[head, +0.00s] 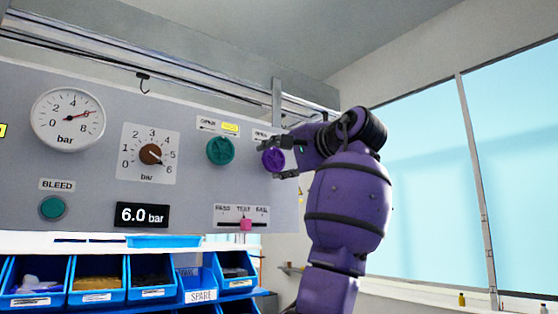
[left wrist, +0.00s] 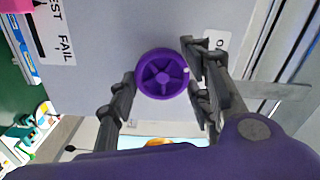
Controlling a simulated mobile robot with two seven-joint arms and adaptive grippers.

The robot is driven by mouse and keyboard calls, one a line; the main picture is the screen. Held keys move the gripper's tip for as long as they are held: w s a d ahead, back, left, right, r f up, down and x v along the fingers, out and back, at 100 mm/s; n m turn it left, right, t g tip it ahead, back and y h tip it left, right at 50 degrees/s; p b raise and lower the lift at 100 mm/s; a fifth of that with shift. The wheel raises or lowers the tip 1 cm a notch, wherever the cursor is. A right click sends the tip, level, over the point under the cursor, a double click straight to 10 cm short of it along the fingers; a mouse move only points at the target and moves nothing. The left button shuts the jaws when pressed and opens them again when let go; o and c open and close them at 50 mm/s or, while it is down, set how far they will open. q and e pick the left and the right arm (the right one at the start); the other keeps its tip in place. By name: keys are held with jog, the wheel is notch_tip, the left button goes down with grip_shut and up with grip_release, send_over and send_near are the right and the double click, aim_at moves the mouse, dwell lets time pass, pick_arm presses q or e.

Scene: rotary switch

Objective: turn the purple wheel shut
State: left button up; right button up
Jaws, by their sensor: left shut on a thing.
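The purple wheel (head: 273,160) is a small round spoked knob at the right end of the grey panel (head: 85,170). It also shows in the left wrist view (left wrist: 162,74), with a pale mark near its rim. My left gripper (head: 284,160) reaches it from the right. In the left wrist view its dark fingers (left wrist: 160,92) stand on either side of the wheel's rim, shut on it. The label above the wheel is partly hidden by the gripper in the head view. My right gripper is in neither view.
A green wheel (head: 220,151) sits left of the purple one. A pink slider (head: 246,224) is below. A brown dial (head: 151,154), a gauge (head: 68,119) and a 6.0 bar display (head: 142,215) are further left. Blue bins (head: 97,297) stand underneath.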

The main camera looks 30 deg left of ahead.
pick_arm(q)
jog(key=m, duration=0.5)
jog(key=shift+f, duration=0.3)
jog(key=shift+w+m, duration=0.1)
jog(key=shift+m, duration=0.3)
jog(key=o, duration=1.1)
jog(key=shift+r, duration=0.1)
jog(key=shift+o, duration=0.2)
jog(key=shift+s+r, duration=0.1)
jog(key=shift+s, duration=0.1)
jog(key=shift+d, duration=0.25)
jog(key=v, duration=1.1)
jog(key=shift+d, duration=0.3)
